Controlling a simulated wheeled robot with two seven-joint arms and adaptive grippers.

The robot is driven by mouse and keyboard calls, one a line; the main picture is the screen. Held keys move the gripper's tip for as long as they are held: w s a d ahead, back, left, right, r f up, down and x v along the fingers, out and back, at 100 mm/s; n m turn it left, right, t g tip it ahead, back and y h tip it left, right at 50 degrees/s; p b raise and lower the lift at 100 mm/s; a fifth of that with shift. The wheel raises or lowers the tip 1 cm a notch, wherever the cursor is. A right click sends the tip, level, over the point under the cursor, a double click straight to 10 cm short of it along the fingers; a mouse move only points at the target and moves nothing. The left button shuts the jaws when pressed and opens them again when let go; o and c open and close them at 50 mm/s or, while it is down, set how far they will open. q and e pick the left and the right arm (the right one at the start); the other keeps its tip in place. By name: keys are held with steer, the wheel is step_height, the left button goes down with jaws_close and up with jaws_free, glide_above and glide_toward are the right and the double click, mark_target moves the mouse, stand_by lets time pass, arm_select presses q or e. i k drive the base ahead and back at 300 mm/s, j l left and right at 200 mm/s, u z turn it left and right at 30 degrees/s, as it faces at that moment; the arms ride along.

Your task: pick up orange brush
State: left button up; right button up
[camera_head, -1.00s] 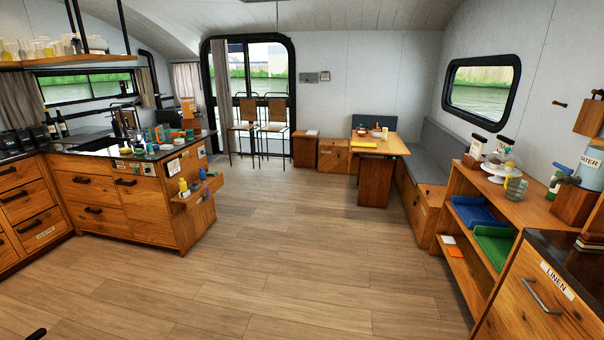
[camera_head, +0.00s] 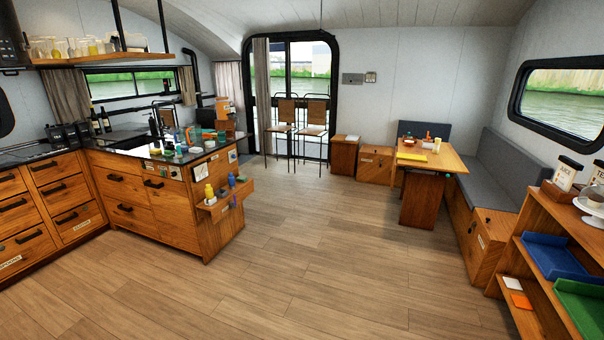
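I cannot make out an orange brush for certain. Several small items, too small to tell apart, stand on the dark top of the kitchen counter (camera_head: 120,147) at left. An orange object (camera_head: 222,107) stands at the counter's far end. More small things lie on the wooden dining table (camera_head: 440,160), among them a small orange item (camera_head: 428,135) whose kind I cannot tell. Neither of my grippers is in view.
A side rack (camera_head: 225,203) on the counter's end holds small bottles. At right are a grey bench (camera_head: 492,170) and a shelf with a blue tray (camera_head: 553,256) and a green tray (camera_head: 583,303). The wooden floor (camera_head: 300,265) between them is clear.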

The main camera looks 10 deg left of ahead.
mark_target(205, 136)
steer(key=i+u, duration=0.7)
steer(key=i, duration=0.2)
steer(key=i+u, duration=0.85)
steer(key=i, duration=0.45)
steer(key=i+j, duration=0.15)
steer(key=i, duration=0.3)
steer(key=i+j+z, duration=1)
steer(key=i+j, duration=0.1)
